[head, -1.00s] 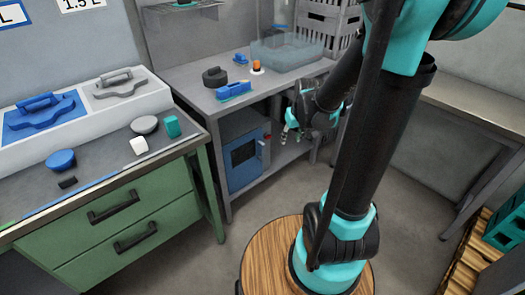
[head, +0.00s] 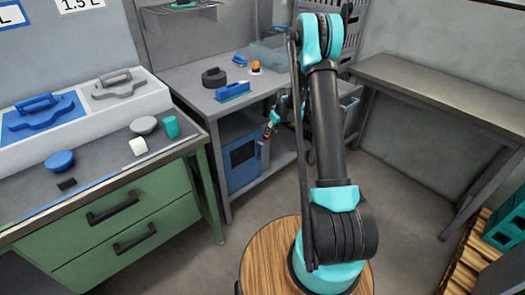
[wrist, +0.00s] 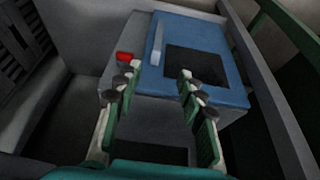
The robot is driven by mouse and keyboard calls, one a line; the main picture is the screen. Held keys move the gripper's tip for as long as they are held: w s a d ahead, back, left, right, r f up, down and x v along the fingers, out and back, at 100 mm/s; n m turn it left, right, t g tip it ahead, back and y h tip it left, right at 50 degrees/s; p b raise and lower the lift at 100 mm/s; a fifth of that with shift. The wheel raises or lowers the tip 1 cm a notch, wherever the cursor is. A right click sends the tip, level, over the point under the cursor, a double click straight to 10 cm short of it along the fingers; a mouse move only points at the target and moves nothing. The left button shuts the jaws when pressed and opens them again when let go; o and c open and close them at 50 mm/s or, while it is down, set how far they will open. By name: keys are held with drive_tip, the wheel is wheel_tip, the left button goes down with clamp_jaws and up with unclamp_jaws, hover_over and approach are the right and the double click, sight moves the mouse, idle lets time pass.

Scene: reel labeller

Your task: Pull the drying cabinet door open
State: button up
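The drying cabinet is a grey box with a blue door (head: 242,168) and a dark window, standing under the back bench. The door looks closed. In the wrist view, the blue door (wrist: 205,38) fills the upper middle, and a pale upright handle (wrist: 157,42) stands near its left edge. A red button (wrist: 124,57) sits on the grey front left of the handle. My gripper (wrist: 157,90) is open and empty, its fingers spread apart and pointing toward the cabinet, short of the handle. In the head view, my gripper (head: 271,125) is near the cabinet's right side, partly hidden by my arm.
The bench (head: 185,85) above the cabinet holds a blue block-like tool (head: 232,92), a dark round part (head: 214,77) and a clear bin. A green drawer unit (head: 120,220) stands at the left. An empty table (head: 430,85) is at the right. The floor between is clear.

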sight(263, 148)
drive_tip(key=x, duration=2)
drive_tip(key=shift+w, duration=0.4)
drive_tip(key=shift+c, duration=0.5)
clamp_jaws()
